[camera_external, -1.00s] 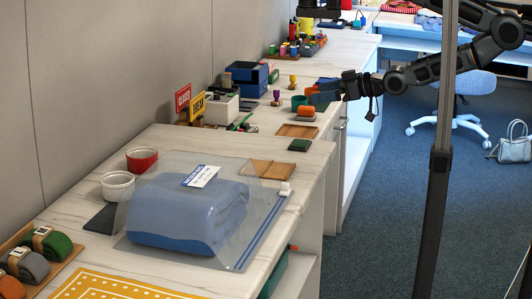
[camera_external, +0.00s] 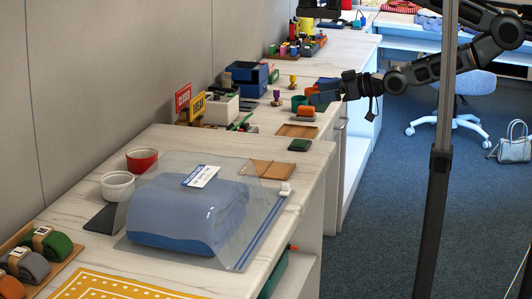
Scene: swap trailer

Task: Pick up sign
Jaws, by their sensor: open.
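Two small upright signs stand on the counter against the wall. One is a red sign (camera_external: 183,97) with pale lettering. The other is a yellow sign (camera_external: 198,106) with dark lettering, just right of and in front of the red one. My gripper (camera_external: 322,92) is at the right side of the same counter, beside the orange and teal cups and well to the right of both signs. It is open. Its fingertips are small and dark here, and I cannot tell whether they touch a cup.
A white box (camera_external: 221,109) stands right beside the yellow sign, with a blue box (camera_external: 250,78) behind it. An orange cup (camera_external: 306,112) and small pegs (camera_external: 276,97) stand between the signs and my gripper. A bagged blue blanket (camera_external: 190,215) fills the nearer counter.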

